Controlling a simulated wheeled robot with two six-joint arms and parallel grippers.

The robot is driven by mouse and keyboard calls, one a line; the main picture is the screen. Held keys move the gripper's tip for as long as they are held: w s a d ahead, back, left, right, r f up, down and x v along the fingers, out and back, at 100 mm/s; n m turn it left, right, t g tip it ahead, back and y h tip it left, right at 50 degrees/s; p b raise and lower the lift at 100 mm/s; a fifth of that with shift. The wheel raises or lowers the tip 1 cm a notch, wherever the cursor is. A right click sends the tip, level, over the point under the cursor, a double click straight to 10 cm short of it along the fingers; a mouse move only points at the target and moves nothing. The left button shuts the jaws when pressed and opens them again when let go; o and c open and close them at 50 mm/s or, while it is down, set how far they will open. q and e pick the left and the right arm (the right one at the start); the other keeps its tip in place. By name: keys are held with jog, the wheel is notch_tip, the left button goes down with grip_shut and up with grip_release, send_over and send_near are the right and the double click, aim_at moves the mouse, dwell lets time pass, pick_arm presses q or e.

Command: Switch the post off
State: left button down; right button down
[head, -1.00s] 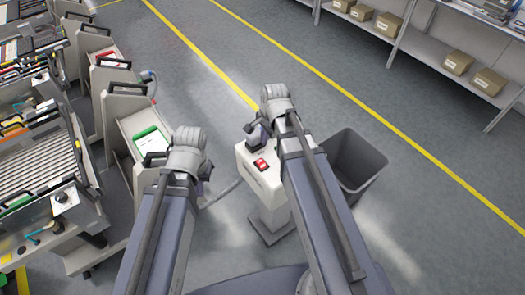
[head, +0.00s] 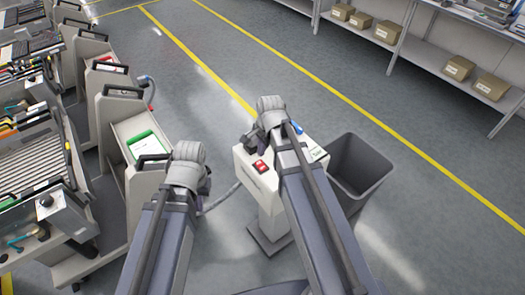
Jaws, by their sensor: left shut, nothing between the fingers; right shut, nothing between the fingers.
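The post (head: 250,178) is a pale box on a short column with a dark foot plate, standing in front of me. A red rocker switch (head: 261,167) sits on its top at the left; which way the rocker is tipped is too small to tell. My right gripper (head: 250,141) is shut and empty, just beyond the switch at the post's far left edge; I cannot tell whether it touches. My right arm covers the middle of the post's top. My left gripper (head: 204,187) is shut, left of the post and apart from it, mostly hidden behind its wrist.
A grey open bin (head: 365,190) stands right of the post. Feeder trolleys (head: 125,105) line the left side, one bearing a green-edged card (head: 147,146). A cable runs from the post to the left. A shelf (head: 420,62) with cartons stands at the back right. Floor beyond is clear.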

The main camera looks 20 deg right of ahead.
aim_at(259, 163)
jog(key=f+b, duration=0.1)
jog(key=f, duration=0.1)
jog(key=f+b, duration=0.2)
jog(key=w+f+b, duration=0.1)
jog(key=f, duration=0.1)
jog(key=shift+a+b, duration=0.2)
jog(key=shift+b, duration=0.2)
jog(key=shift+r, duration=0.1)
jog(key=shift+w, duration=0.1)
jog(key=shift+s+d, duration=0.25)
jog(key=shift+s, duration=0.55)
